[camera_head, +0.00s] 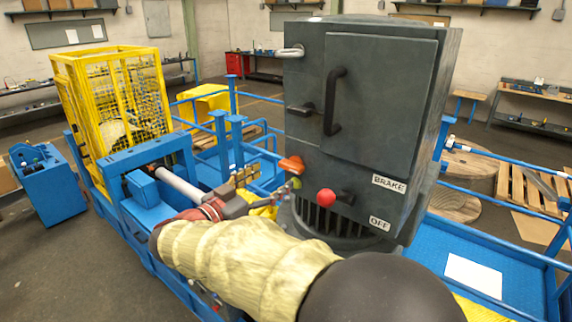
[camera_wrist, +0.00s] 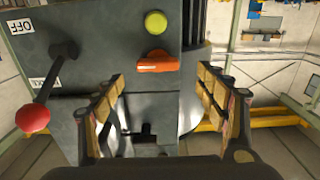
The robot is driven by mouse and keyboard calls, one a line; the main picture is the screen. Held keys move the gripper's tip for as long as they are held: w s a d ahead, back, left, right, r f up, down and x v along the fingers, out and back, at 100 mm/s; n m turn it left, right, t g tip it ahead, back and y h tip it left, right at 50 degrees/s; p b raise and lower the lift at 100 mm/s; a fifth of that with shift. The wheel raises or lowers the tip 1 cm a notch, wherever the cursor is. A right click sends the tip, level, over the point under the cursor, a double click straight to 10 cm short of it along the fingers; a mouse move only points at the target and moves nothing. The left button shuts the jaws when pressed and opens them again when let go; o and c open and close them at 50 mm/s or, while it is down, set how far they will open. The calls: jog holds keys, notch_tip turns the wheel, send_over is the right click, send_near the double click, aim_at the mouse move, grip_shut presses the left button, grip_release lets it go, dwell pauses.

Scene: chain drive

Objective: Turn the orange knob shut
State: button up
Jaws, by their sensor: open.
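The orange knob (camera_head: 291,164) is on the lower left part of the dark grey cabinet, just beyond my gripper (camera_head: 266,183). In the wrist view the orange knob (camera_wrist: 157,63) lies across the picture, just ahead of and between the two fingertips. My gripper (camera_wrist: 161,78) is open, with its gold-padded fingers apart and nothing between them. I cannot tell whether a fingertip touches the knob. A round yellow-green button (camera_wrist: 155,22) is beside the knob in the wrist view.
A red ball-ended lever (camera_head: 326,197) sticks out of the cabinet (camera_head: 375,110) near the BRAKE and OFF labels; its red ball (camera_wrist: 32,117) is left in the wrist view. The cabinet door has a black handle (camera_head: 333,100). Blue railings and a yellow cage (camera_head: 112,95) stand left.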

aim_at(288, 169)
jog(key=p+x, duration=0.1)
jog(key=x, duration=0.5)
jog(key=shift+w+d+p, duration=0.2)
jog(key=shift+d+p, duration=0.1)
jog(key=shift+d, duration=0.05)
jog(key=shift+c, duration=1)
jog(key=c, duration=1)
jog(key=shift+o, duration=0.2)
